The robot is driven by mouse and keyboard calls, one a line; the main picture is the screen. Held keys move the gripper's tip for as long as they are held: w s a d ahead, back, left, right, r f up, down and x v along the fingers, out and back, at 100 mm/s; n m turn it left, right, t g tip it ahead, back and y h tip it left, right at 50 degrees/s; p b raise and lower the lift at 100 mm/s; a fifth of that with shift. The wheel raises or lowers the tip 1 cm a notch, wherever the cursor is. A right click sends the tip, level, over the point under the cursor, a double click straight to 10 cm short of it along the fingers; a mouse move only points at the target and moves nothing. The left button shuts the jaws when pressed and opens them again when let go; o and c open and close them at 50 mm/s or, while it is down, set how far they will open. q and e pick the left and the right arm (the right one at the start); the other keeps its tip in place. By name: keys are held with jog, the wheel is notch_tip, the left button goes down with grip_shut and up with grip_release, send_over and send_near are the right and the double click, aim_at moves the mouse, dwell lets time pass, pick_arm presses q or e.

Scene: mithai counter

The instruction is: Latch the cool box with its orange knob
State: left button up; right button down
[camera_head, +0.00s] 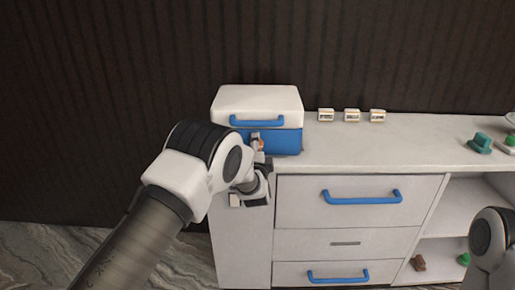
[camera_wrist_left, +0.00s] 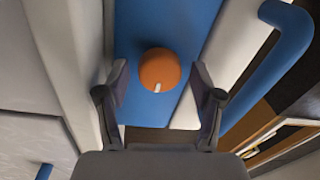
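The cool box (camera_head: 284,141) stands on the left end of the counter, with a blue body, a white lid (camera_head: 258,103) and a blue lid handle (camera_head: 257,122). The lid looks closed. The orange knob (camera_wrist_left: 159,70) is on the blue front, with a small white mark at its lower edge in the left wrist view. In the head view the knob is mostly hidden by my left gripper (camera_head: 259,148). My left gripper (camera_wrist_left: 160,98) is open, its two fingers on either side of the knob and apart from it. My right gripper is not in view.
Three small labelled blocks (camera_head: 351,115) stand at the counter's back. Green items (camera_head: 480,142) lie at the right. Drawers with blue handles (camera_head: 361,197) are below, beside open shelves (camera_head: 446,225). The middle of the counter (camera_head: 390,148) is clear.

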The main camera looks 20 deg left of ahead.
pick_arm(q)
jog(key=v, duration=1.2)
jog(key=shift+a, duration=0.1)
